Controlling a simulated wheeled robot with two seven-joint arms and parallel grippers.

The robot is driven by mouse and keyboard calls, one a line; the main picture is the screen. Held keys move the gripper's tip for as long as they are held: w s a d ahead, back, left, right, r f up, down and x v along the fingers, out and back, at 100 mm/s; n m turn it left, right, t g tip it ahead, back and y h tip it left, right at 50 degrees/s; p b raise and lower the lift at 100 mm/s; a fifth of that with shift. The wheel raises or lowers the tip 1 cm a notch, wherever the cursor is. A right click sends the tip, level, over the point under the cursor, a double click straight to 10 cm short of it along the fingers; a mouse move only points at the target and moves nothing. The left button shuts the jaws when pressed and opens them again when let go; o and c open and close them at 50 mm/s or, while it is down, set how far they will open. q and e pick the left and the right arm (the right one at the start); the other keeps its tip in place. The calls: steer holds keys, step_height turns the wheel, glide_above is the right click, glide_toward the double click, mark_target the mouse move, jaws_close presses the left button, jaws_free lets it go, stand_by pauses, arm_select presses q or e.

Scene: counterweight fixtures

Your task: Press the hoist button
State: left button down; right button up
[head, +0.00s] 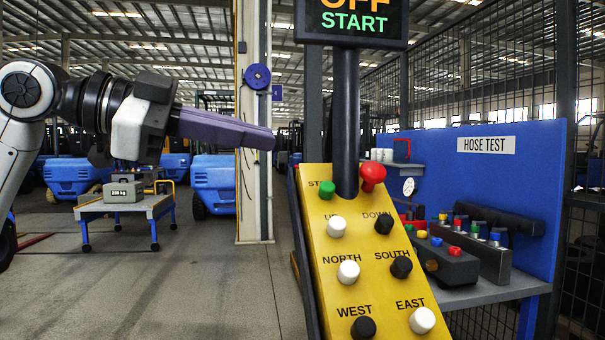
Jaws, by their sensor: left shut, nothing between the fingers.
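A yellow control panel (372,262) stands tilted in the middle of the head view. It carries a green button (327,189) by a partly hidden label starting "ST", a red mushroom button (372,176), and labelled buttons below. UP (337,227), NORTH (348,271) and EAST (422,320) are white; DOWN (384,224), SOUTH (401,267) and WEST (363,327) are black. A display (352,22) above reads "OFF" (top cut off) and "START". My left gripper (270,138) is shut and empty, pointing right, up and left of the green button in the picture, apart from the panel.
A dark post (346,110) rises between the panel and display. A blue "HOSE TEST" board (500,190) with a grey shelf (490,292) stands right, before mesh fencing. A blue-legged cart (150,205) carries grey weights (123,191) at left. The floor (200,290) left of the panel is clear.

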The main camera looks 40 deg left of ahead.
mark_target(327, 190)
steer(key=shift+s+f, duration=0.1)
steer(key=shift+s, duration=0.1)
